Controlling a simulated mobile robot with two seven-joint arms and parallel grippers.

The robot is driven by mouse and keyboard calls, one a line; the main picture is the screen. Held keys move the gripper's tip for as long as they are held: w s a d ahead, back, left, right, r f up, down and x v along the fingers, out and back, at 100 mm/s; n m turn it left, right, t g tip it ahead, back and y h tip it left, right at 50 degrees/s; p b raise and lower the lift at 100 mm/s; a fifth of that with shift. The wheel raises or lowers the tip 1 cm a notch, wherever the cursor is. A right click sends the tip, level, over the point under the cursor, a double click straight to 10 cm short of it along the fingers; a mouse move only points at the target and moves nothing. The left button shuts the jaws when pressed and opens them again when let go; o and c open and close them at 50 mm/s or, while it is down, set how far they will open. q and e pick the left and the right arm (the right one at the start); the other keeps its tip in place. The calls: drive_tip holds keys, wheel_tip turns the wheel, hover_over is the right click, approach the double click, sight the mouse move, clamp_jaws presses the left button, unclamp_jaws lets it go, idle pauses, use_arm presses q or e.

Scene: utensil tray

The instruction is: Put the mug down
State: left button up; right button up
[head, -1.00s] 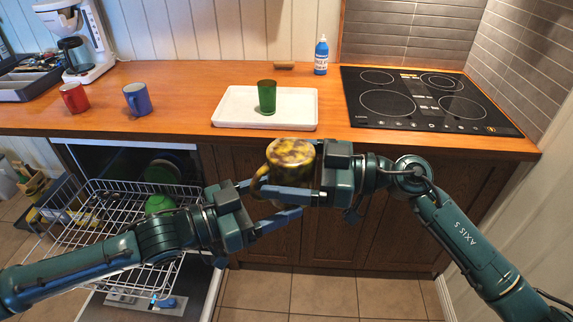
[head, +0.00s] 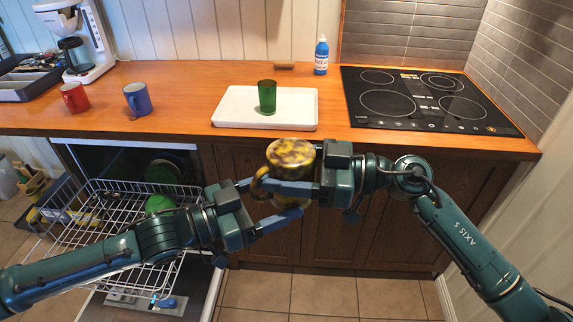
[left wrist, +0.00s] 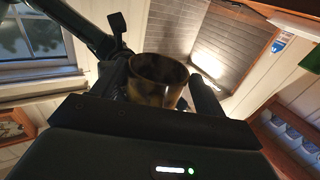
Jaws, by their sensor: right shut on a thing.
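The mug (head: 290,158), mottled yellow and brown with a handle on its left, is held in the air in front of the counter. My right gripper (head: 290,189) is shut on it from the right. My left gripper (head: 275,203) reaches in from the left, close to the mug's handle side. In the left wrist view the mug (left wrist: 157,80) shows between the left fingers, which stand apart. Whether they touch it is hard to tell.
The wooden counter (head: 190,105) holds a white tray (head: 240,108) with a green cup (head: 267,97), a red mug (head: 74,97), a blue mug (head: 138,99), a blue bottle (head: 321,56) and a black cooktop (head: 425,100). An open dishwasher rack (head: 95,215) stands below left. Counter between blue mug and tray is clear.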

use_arm(q)
drive_tip(key=o, duration=0.4)
drive_tip(key=shift+o, duration=0.2)
drive_tip(key=shift+a, duration=0.1)
